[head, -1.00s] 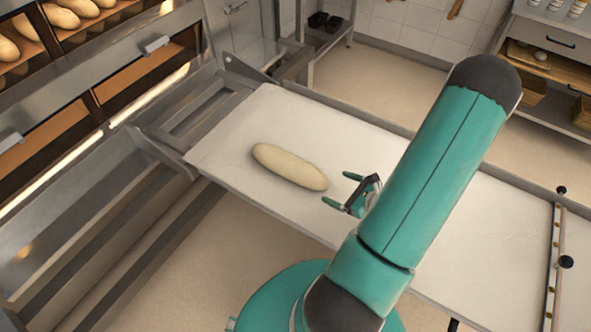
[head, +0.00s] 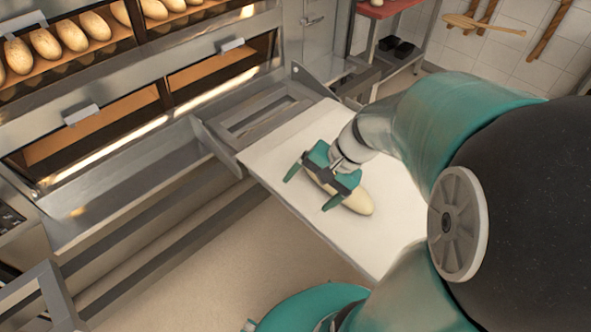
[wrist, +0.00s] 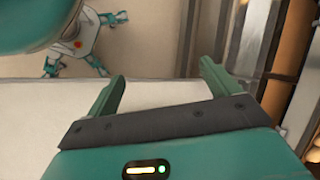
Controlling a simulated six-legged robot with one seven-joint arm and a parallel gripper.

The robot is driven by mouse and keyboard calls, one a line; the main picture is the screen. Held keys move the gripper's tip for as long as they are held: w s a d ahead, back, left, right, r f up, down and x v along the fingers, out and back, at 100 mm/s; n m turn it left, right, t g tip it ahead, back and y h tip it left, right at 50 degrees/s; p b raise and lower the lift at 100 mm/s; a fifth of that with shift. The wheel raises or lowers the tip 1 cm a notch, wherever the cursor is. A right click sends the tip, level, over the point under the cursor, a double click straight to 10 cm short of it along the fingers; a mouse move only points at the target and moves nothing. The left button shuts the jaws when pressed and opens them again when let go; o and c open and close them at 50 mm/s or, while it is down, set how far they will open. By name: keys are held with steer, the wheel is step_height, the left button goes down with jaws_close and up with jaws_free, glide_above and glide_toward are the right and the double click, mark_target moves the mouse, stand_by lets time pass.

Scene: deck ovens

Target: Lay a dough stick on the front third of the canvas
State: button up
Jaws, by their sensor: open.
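I cannot tell whether the fingers touch the dough. In the wrist view the open fingers (wrist: 165,88) reach over the canvas edge (wrist: 50,110) with nothing between them; the dough is not visible there.
Deck ovens (head: 130,90) with loaves stand at the left. A metal frame (head: 262,112) joins the canvas end to the oven front. A rack with a red top (head: 390,8) stands at the back. Floor (head: 225,265) is open in front of the canvas.

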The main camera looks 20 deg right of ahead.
steer(key=s+a+r+n+t+h, duration=0.1)
steer(key=s+a+r+n+h, duration=0.1)
steer(key=r+n, duration=0.2)
steer(key=s+a+r+n+t+h, duration=0.2)
steer(key=r+n, duration=0.3)
steer(key=r, duration=0.3)
steer(key=shift+a+r+n+h, duration=0.3)
steer(key=shift+a+h, duration=0.45)
steer(key=shift+h, duration=0.05)
